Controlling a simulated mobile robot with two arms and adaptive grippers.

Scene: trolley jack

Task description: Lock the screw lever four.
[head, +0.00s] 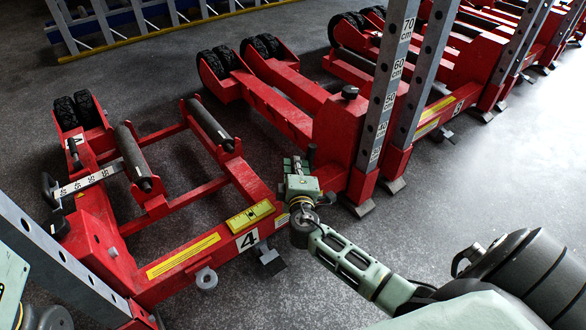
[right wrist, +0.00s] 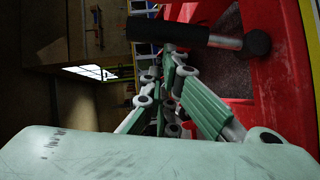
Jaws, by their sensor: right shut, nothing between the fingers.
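The red jack marked 4 (head: 90,222) stands on the floor at the left of the head view. A small black upright handle (head: 311,155) shows just right of my right gripper (head: 295,165), at a red post. In the right wrist view, a black handle (right wrist: 165,33) on a grey rod runs to a dark pivot (right wrist: 256,44) on red metal; it looks like a lever. My right gripper (right wrist: 168,65) is shut and empty, its fingertips close to this handle; contact cannot be told. I cannot tell which lever is four. My left gripper is out of view.
A grey perforated post (head: 387,85) with a centimetre scale rises right of my right gripper. Two rollers (head: 132,157) lie on jack 4. More red jacks (head: 460,70) line the back right. Open floor (head: 480,180) is at the right.

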